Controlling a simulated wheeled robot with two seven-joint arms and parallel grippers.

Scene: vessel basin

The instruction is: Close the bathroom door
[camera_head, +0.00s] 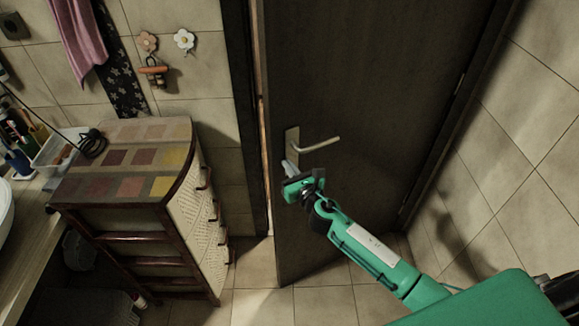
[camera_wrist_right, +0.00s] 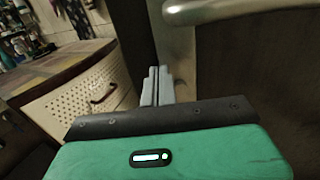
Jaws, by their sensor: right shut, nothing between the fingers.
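The dark bathroom door (camera_head: 370,90) stands slightly ajar in the head view, with a narrow lit gap along its left edge. Its metal lever handle (camera_head: 320,145) sits near that edge and also shows large at the top of the right wrist view (camera_wrist_right: 215,12). My right gripper (camera_head: 288,167) is at the door's left edge, just below and left of the handle. Its fingers (camera_wrist_right: 157,85) are shut together and empty, close to the door face; whether they touch it I cannot tell. My left gripper is in neither view.
A drawer cabinet (camera_head: 185,215) with a patchwork top stands left of the door. A counter (camera_head: 30,215) with small items is at the far left. A tiled wall (camera_head: 510,130) lies to the right. Tiled floor (camera_head: 325,303) is clear below the door.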

